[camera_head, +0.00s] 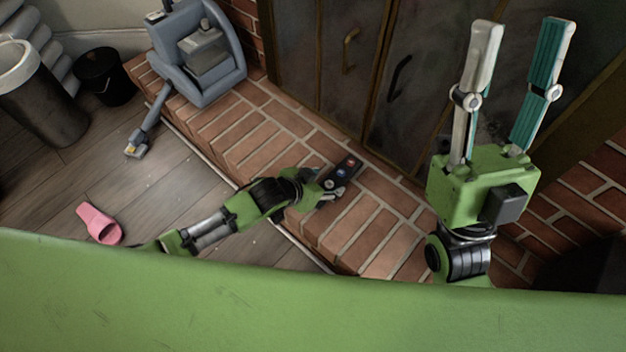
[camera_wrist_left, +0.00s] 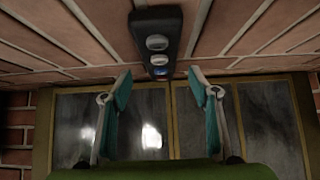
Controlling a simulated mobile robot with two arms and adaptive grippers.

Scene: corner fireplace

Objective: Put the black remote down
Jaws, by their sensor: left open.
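The black remote (camera_head: 350,166) appears to lie on the brick hearth (camera_head: 240,143), in front of the dark metal doors. It has round grey buttons and a blue and a red one. In the left wrist view the remote (camera_wrist_left: 157,24) is at top centre, its near end between the fingertips in the picture. My left gripper (camera_head: 332,190) is at the remote's near end. In the wrist view my left gripper (camera_wrist_left: 159,74) is open, with a gap on each side of the remote. My right gripper (camera_head: 515,30) is raised at the right, fingers apart and empty.
Dark fireplace doors (camera_head: 330,60) with handles stand behind the hearth. A blue-grey vacuum cleaner (camera_head: 200,55) sits at the hearth's left end. A pink slipper (camera_head: 100,224), a black bucket (camera_head: 104,77) and a bin (camera_head: 45,105) are on the floor. Bare brick surrounds the remote.

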